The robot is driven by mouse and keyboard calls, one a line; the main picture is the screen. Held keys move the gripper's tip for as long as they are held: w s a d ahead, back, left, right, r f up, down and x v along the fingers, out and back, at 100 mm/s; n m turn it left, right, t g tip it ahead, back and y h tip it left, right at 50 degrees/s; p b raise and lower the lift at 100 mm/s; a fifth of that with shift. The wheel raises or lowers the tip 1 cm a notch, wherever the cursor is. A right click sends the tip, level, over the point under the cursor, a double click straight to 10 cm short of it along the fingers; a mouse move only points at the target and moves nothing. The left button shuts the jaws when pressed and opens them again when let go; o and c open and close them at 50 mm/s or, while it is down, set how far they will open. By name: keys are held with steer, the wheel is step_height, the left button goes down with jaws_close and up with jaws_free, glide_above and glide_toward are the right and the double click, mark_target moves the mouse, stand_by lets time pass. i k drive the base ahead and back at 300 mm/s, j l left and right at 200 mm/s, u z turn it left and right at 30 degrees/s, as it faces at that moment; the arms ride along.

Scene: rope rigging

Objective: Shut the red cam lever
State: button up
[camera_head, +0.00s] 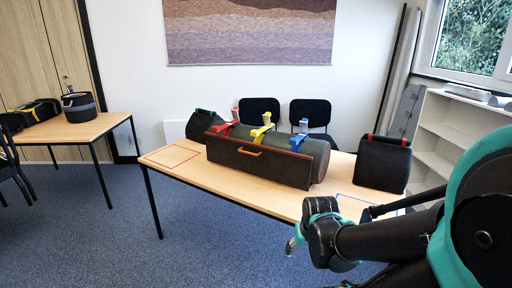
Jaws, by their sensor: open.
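The red cam lever (221,127) sits at the left end of a row of levers on top of a long dark roll (315,154) on the table. A pale upright piece stands at its upper right end; the lever's exact angle is too small to tell. A yellow lever (260,132) is in the middle and a blue lever (297,140) at the right. My gripper (292,245) is low in front of the table's front right part, well away from the red lever. It is open, small and partly hidden by my arm, with nothing seen in it.
A dark panel with an orange handle (250,153) stands before the roll. A black bag with red handle (384,163) is at the table's right, a green-trimmed bag (203,124) behind left. Red (172,156) and blue outlines mark bare tabletop. Chairs (259,111) stand behind.

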mark_target(235, 111)
steer(key=i+j, duration=0.35)
steer(key=j, duration=0.15)
steer(key=i+j, duration=0.4)
steer(key=j+z, duration=0.05)
steer(key=j, duration=0.05)
